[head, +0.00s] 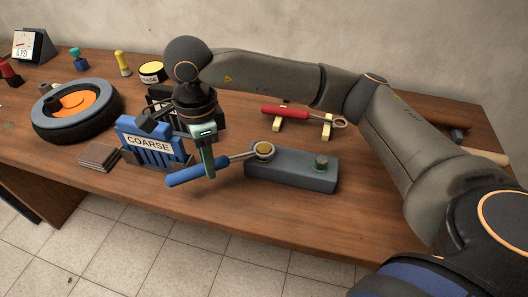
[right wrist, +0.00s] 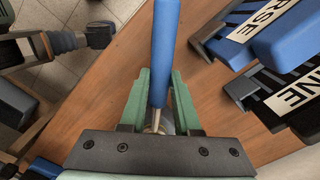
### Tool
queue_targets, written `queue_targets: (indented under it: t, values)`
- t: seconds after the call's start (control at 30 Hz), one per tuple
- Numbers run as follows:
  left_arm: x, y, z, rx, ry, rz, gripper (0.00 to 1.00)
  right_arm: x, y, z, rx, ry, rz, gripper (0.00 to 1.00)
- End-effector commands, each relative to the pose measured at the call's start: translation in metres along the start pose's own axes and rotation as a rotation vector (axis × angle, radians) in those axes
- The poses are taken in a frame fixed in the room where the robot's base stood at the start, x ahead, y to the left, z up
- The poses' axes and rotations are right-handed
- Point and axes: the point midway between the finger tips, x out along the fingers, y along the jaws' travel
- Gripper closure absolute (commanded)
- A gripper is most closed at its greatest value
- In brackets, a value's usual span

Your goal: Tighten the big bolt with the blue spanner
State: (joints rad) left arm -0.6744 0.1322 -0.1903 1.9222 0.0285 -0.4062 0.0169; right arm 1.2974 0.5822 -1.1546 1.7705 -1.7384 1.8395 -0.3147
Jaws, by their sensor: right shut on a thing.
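The blue spanner (head: 184,177) lies level, its ring end around the brass-coloured big bolt (head: 263,148) at the left end of a grey block (head: 290,172). My right gripper (head: 208,165) is shut on the spanner's blue handle from above. In the right wrist view the handle (right wrist: 165,45) runs between the green fingers of my right gripper (right wrist: 160,95); the ring end is mostly hidden behind the gripper. How fully the ring sits on the bolt head is hard to tell. My left gripper is not in view.
A smaller greenish bolt (head: 321,162) stands on the block's right end. A red spanner (head: 287,111) rests on wooden supports behind. The blue COARSE box (head: 135,156) stands close left of my gripper, with a brown stack (head: 99,157) and a tyre (head: 45,124) further left.

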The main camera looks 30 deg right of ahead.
Motion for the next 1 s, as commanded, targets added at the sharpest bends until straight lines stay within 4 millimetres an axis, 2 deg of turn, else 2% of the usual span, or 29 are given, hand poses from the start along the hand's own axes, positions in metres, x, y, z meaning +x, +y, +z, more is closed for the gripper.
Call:
queue_targets:
  t: [0.7, 1.0]
  values:
    - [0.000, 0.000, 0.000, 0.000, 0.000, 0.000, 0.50, -0.002, -0.030, -0.004, 0.237, -0.001, -0.013, 1.00]
    - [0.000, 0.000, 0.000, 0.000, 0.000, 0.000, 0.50, -0.002, -0.032, -0.004, 0.251, -0.002, -0.014, 1.00]
